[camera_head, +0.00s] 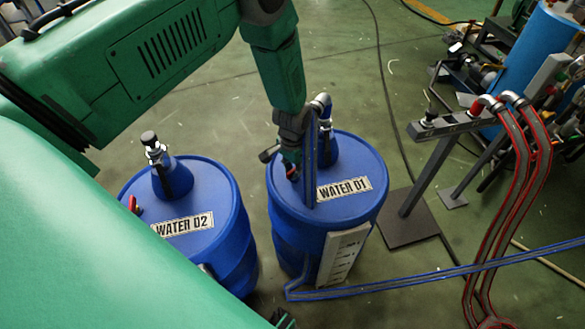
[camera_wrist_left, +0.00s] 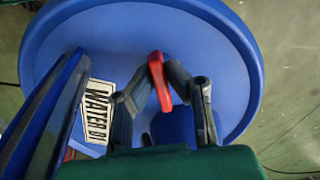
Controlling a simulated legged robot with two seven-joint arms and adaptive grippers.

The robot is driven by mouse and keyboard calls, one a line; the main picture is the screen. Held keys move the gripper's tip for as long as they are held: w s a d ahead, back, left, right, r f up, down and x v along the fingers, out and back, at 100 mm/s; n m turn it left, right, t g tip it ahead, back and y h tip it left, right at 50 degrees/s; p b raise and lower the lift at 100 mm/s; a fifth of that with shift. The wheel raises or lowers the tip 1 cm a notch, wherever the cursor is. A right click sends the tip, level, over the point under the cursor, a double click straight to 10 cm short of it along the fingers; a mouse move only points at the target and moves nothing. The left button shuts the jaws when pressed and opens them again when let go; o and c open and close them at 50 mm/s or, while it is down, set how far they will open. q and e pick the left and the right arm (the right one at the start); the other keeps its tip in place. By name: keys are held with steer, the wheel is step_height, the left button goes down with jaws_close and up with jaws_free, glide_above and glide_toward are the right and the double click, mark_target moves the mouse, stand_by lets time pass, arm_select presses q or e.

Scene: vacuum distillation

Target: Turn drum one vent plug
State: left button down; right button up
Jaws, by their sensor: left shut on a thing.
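Drum one is the blue drum labelled WATER 01 (camera_head: 355,212), right of drum two in the head view. Its blue lid fills much of the left wrist view (camera_wrist_left: 130,30). My left gripper (camera_head: 291,172) reaches down onto the left part of that lid. In the left wrist view, its two dark fingers (camera_wrist_left: 160,85) are shut on the red vent plug (camera_wrist_left: 157,72), which stands out between the fingertips. In the head view the plug is mostly hidden by the gripper. My right gripper is in neither view.
Drum two (camera_head: 205,235), labelled WATER 02, stands close by on the left, with its own red plug (camera_head: 133,204). A blue hose (camera_head: 312,150) rises from drum one beside my left gripper. A metal stand (camera_head: 425,165) with red hoses (camera_head: 520,170) is at the right.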

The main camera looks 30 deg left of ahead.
mark_target(294, 169)
arm_select(q)
steer(key=shift+w+r, duration=0.15)
steer(key=shift+w, duration=0.25)
steer(key=c, duration=1.6)
jaws_free()
steer(key=shift+s, duration=0.1)
steer(key=shift+s, duration=0.1)
step_height(294, 169, up, 12)
steer(key=shift+f, duration=0.2)
